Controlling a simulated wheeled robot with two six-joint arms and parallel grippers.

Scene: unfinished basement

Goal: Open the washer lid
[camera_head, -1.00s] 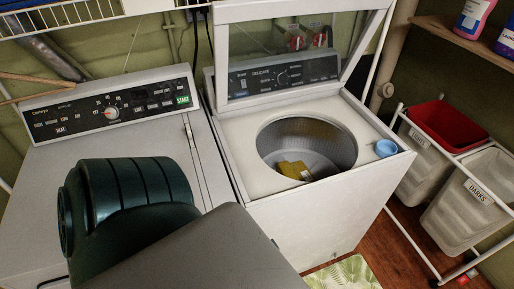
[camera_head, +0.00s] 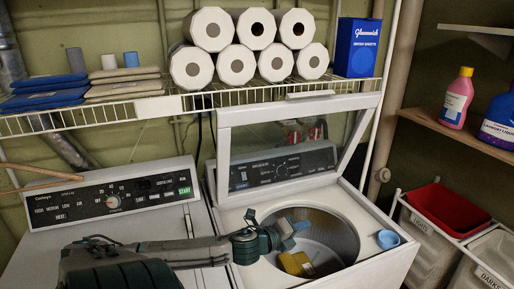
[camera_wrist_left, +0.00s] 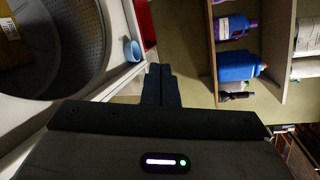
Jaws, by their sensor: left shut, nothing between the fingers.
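The white washer (camera_head: 391,264) stands in the middle right of the head view. Its lid (camera_head: 300,108), a white frame with a clear window, is raised and stands up at the back of the washer. The round metal drum (camera_head: 335,232) is exposed, with a yellow item (camera_head: 296,264) inside. My left gripper (camera_head: 292,229) is over the drum opening, in front of the raised lid and apart from it. In the left wrist view the fingers (camera_wrist_left: 160,84) are together and empty, with the drum (camera_wrist_left: 88,45) at upper left. My right gripper is in neither view.
A blue cup (camera_head: 388,239) sits on the washer's right rim. A wire shelf (camera_head: 130,118) with paper rolls (camera_head: 237,67) and a blue box (camera_head: 357,48) hangs above the lid. A dryer (camera_head: 50,245) is left; a red bin (camera_head: 440,208) and bottle shelf (camera_head: 475,130) are right.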

